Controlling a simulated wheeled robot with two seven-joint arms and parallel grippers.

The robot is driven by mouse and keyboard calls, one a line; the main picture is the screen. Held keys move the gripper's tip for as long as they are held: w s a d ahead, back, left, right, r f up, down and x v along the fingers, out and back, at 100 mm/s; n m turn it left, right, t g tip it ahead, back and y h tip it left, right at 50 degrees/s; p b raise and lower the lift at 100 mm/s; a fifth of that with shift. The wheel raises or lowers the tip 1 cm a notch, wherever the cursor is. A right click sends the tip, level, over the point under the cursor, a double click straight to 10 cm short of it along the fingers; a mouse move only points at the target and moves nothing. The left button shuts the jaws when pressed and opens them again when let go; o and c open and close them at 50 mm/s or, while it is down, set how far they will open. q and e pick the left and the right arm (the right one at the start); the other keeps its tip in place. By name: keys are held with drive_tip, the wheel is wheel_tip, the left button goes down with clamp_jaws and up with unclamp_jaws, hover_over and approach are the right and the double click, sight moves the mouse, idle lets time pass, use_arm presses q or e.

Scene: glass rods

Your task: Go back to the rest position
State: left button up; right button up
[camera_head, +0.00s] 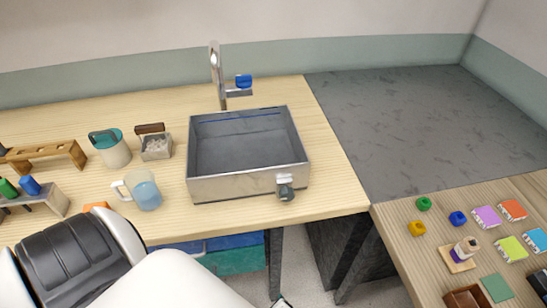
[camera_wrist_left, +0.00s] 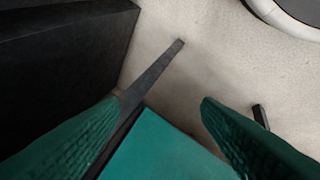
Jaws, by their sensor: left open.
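My left arm (camera_head: 180,285) comes in at the lower left of the head view, in front of the wooden table. In the left wrist view my left gripper (camera_wrist_left: 159,105) has its two green fingers wide apart, with nothing held between them. It points down toward the pale floor, and a flat teal surface (camera_wrist_left: 165,150) shows beyond and between the fingers. I cannot tell whether the fingers touch it. My right gripper is in neither view.
The wooden table (camera_head: 330,190) holds a metal sink (camera_head: 250,188), faucet (camera_head: 217,75), mug (camera_head: 146,195), pitcher (camera_head: 112,150) and wooden rack (camera_head: 60,150). Blue and teal boxes (camera_head: 235,262) sit below it. Small coloured items lie on the right table (camera_head: 400,245). The dark grey top (camera_head: 410,120) is bare.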

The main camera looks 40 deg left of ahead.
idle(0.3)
use_arm(q)
drive_tip(key=s+a+f+n+g+h, duration=0.2)
drive_tip(key=s+f+n, duration=0.4)
drive_tip(key=s+n, duration=0.2)
drive_tip(key=s+a+f+n+g+h, duration=0.1)
drive_tip(key=s+f+n+g+h, duration=0.1)
drive_tip(key=s+f+n, duration=0.5)
drive_tip(key=s+n, duration=0.1)
drive_tip(key=s, duration=0.4)
drive_tip(key=shift+s+a+f+h, duration=0.3)
drive_tip(key=shift+s+a, duration=0.1)
